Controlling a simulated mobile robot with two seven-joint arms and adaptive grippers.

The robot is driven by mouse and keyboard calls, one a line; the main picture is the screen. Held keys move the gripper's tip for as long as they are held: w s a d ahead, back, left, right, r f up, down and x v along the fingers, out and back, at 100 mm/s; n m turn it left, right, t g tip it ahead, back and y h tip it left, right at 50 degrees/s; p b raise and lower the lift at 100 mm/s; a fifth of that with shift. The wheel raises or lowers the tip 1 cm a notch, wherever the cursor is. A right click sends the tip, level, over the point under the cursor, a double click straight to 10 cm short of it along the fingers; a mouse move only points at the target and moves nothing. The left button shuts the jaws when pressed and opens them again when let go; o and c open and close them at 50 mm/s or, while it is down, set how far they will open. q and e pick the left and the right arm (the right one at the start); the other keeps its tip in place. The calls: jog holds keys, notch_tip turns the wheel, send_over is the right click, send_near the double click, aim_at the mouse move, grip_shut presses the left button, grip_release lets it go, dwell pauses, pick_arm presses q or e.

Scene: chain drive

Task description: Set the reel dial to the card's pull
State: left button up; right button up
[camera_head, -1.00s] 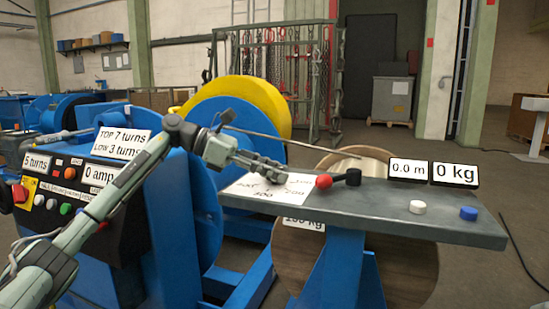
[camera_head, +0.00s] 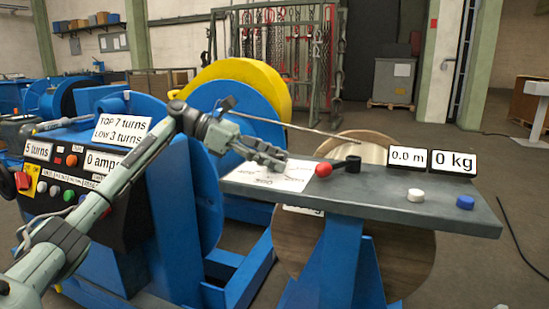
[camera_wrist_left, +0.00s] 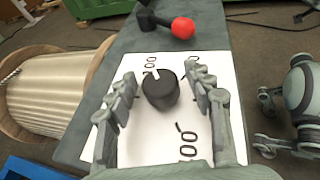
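The black reel dial (camera_wrist_left: 160,90) with a white pointer mark sits on a white scale sheet (camera_wrist_left: 140,145). In the wrist view the pointer faces the upper-left number, whose first digit I cannot read. My left gripper (camera_wrist_left: 163,100) is open, its fingers on either side of the dial; contact is not clear. In the head view the left gripper (camera_head: 275,162) is over the sheet (camera_head: 290,178) and hides the dial. A white card (camera_head: 303,210) on the wooden reel is mostly hidden by the bench edge. A grey gripper-like part (camera_wrist_left: 270,125), perhaps my right gripper, shows at right.
A red-knobbed lever (camera_head: 324,169) stands beside the sheet. The bench (camera_head: 440,225) also holds displays reading 0.0 m (camera_head: 407,158) and 0 kg (camera_head: 453,163), a white button (camera_head: 416,195) and a blue button (camera_head: 465,202). A panel (camera_head: 70,175) stands at left.

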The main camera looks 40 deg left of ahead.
pick_arm(q)
jog(key=v, duration=1.2)
jog(key=shift+f, duration=0.1)
dwell(0.4)
